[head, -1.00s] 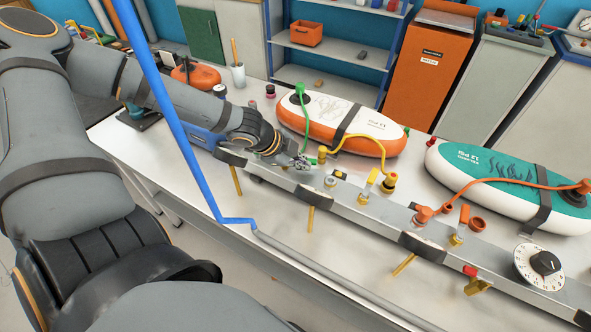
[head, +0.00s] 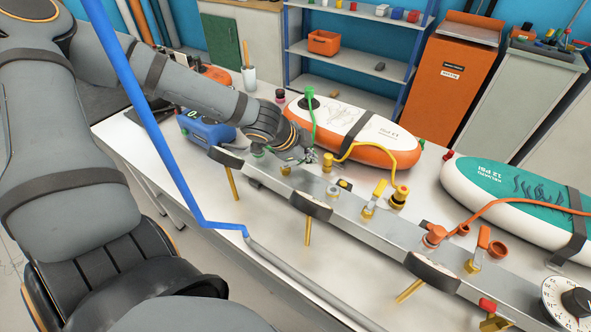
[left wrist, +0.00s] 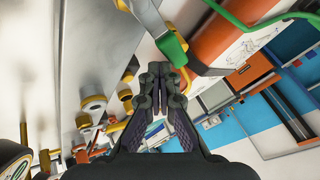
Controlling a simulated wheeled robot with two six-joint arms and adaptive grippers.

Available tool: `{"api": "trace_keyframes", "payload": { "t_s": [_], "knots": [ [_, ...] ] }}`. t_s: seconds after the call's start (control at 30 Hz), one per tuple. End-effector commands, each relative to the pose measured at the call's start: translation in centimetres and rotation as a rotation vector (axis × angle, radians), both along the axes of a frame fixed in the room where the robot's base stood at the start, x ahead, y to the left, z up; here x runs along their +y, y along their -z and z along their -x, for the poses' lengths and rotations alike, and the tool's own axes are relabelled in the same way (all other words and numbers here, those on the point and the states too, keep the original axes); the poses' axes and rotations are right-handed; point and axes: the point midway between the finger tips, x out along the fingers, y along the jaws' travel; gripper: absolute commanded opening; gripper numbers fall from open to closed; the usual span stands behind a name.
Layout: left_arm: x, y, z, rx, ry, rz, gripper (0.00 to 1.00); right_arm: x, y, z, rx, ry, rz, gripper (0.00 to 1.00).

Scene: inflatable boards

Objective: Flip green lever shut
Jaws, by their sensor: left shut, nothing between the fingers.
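The green lever (left wrist: 171,48) shows in the left wrist view, on a metal valve body just beyond and right of my fingertips. My left gripper (left wrist: 158,72) is shut and empty, its tips close to the lever; I cannot tell whether they touch it. In the head view my left gripper (head: 309,156) is over the far side of the metal manifold bar (head: 340,215), beside the foot of the green hose (head: 313,118). There the gripper and wrist hide the green lever. My right gripper is not in view.
A yellow hose (head: 385,147) arches right of my left gripper, near a yellow lever (head: 379,188). An orange lever (head: 484,237) and a dial (head: 570,302) are further right. An orange-and-white board (head: 350,128) lies behind. A blue box (head: 205,131) stands left of the bar.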

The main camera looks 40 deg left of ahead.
Motion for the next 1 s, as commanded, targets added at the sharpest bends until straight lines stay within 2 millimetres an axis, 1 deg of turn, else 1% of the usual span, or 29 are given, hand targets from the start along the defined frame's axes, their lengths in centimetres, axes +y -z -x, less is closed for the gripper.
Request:
{"api": "trace_keyframes", "payload": {
  "t_s": [0.53, 1.0],
  "knots": [
    [1.0, -0.1, -0.8, 0.000, 0.000, -0.002, 0.00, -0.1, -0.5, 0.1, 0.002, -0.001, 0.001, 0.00],
    [1.2, 0.0, -0.9, 0.000, -0.001, -0.001, 0.00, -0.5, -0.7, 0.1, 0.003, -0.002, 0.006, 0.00]
  ]
}}
